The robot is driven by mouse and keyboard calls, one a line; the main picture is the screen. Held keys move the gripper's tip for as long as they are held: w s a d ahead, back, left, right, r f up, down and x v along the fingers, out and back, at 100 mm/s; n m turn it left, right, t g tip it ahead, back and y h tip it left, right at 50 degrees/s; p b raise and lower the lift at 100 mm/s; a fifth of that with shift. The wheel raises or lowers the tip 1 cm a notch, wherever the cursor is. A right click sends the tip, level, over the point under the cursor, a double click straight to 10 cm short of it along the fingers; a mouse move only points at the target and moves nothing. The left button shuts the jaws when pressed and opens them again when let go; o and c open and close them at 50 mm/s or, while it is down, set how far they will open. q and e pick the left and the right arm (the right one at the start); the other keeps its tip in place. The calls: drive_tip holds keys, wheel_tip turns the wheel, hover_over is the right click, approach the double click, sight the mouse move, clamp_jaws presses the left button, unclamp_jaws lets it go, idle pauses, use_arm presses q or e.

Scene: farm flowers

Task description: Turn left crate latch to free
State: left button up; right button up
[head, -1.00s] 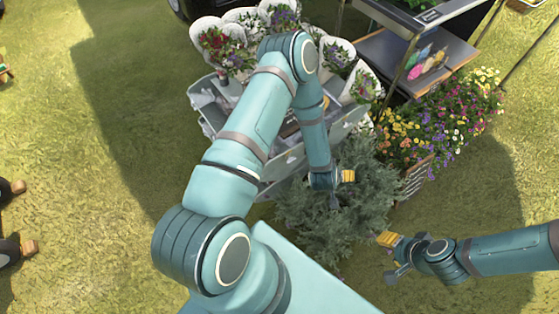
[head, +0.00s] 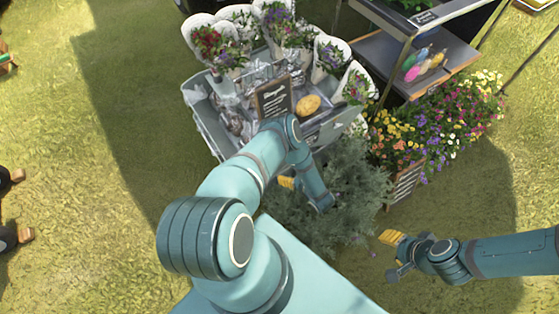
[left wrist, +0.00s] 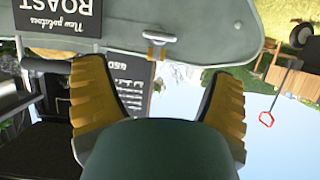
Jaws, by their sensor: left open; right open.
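In the left wrist view, a small pale metal latch (left wrist: 147,38) sits on the smooth grey-green wall of the crate (left wrist: 200,28). A small yellow-brown fitting shows right beside it. My left gripper (left wrist: 160,68) is open and empty, its two yellow-padded fingers apart, with the latch ahead of the gap between them; I see no contact. In the head view, the grey crate (head: 206,122) stands at upper centre, and my left gripper (head: 290,184) is near its front, partly hidden by my arm. The latch is hidden there. My right gripper (head: 392,254) is open and empty at lower right.
A leafy grey-green bush (head: 345,185) stands close to my left gripper. A flower planter (head: 405,184) and a dark shelf stand (head: 436,72) are to the right. Wrapped bouquets (head: 275,20) line the crate's back. Open grass lies at left.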

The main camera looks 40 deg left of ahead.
use_arm(q)
drive_tip(key=b+x, duration=0.2)
drive_tip(key=x, duration=0.7)
drive_tip(key=shift+w+a+f, duration=0.1)
drive_tip(key=shift+a+f, duration=0.05)
drive_tip(key=shift+a, duration=0.15)
drive_tip(key=c, duration=1.2)
